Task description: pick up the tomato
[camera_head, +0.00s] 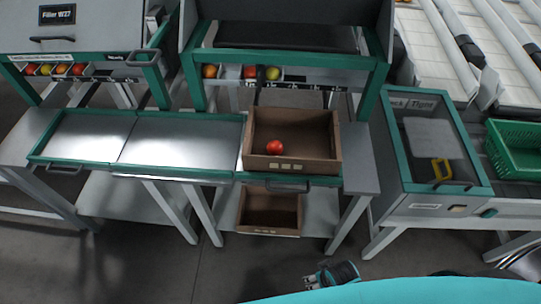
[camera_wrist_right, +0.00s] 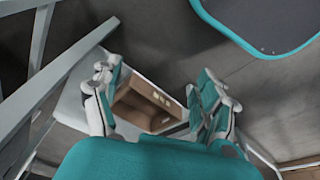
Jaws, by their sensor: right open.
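A red tomato (camera_head: 275,147) lies inside an open brown box (camera_head: 322,168) on the metal work table, near the box's front left. My right gripper (camera_head: 332,275) shows at the bottom of the head view, low over the floor and well apart from the table and the tomato. In the right wrist view my right gripper (camera_wrist_right: 158,100) has its two fingers spread with nothing between them. Past the fingers a brown box (camera_wrist_right: 148,106) shows; no tomato can be seen there. My left gripper is not in view.
A second brown box (camera_head: 270,212) sits on the lower shelf. Steel trays with green rims (camera_head: 180,140) lie left of the upper box. A dark-lidded bench (camera_head: 430,150) and green crate (camera_head: 515,150) stand right. Several tomatoes sit in display strips behind. The floor in front is clear.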

